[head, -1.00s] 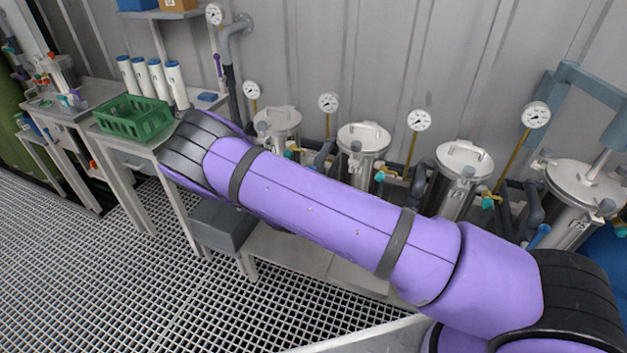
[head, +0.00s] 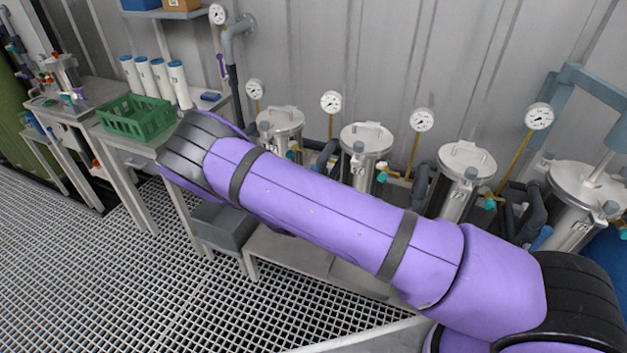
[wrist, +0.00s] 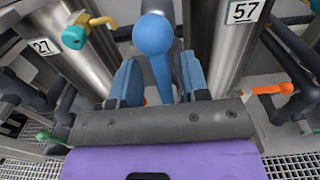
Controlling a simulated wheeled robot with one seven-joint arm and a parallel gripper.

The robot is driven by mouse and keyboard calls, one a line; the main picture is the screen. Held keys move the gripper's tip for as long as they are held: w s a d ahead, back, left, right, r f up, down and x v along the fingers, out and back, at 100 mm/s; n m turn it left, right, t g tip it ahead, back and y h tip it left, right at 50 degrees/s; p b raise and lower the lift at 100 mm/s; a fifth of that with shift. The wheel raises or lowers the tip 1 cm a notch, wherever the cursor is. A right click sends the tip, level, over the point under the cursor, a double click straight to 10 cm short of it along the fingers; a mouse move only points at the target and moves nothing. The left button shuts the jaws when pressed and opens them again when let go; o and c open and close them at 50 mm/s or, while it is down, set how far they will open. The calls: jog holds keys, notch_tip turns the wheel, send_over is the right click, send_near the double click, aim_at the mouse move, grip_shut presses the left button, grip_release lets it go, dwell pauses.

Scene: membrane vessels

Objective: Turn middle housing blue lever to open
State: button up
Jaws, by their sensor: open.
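In the wrist view a blue lever (wrist: 153,36) with a round ball end stands between the two fingers of my gripper (wrist: 160,66). The fingers are apart, one on each side of the blue stem; I cannot tell whether either touches it. Steel housings labelled 27 (wrist: 92,70) and 57 (wrist: 222,45) stand to the left and right of the lever. In the head view the steel lidded housings (head: 366,145) stand in a row along the wall. My arm crosses in front of them there, and my gripper is hidden.
An orange-handled valve (wrist: 270,89) is at the right in the wrist view, and a teal-capped brass fitting (wrist: 75,36) at upper left. Dark pipes run close around the fingers. A green crate (head: 135,118) sits on the left bench. Grated floor lies open at lower left.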

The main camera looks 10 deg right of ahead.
jog(key=v, duration=1)
jog(key=s+d+r+m+g, duration=0.3)
jog(key=d+r+m+g, duration=0.25)
jog(key=r, duration=0.35)
jog(key=s+d+r+m+g+y, duration=0.1)
jog(key=s+d+r+m+g, duration=0.3)
jog(key=r+m, duration=0.4)
jog(key=s+d+r+m+g, duration=0.2)
jog(key=d+r+m+g, duration=0.3)
jog(key=r, duration=0.6)
jog(key=s+d+r+m+t+y, duration=0.2)
jog(key=s+r+m+y, duration=0.2)
jog(key=s+r, duration=0.4)
jog(key=s+d+r+m+t+y, duration=0.2)
jog(key=s+r+m+y, duration=0.3)
jog(key=s+r, duration=0.4)
jog(key=s+m+t, duration=0.1)
jog(key=s, duration=0.5)
jog(key=shift+s+r+y, duration=0.2)
jog(key=shift+s+y, duration=0.1)
jog(key=shift+s, duration=0.05)
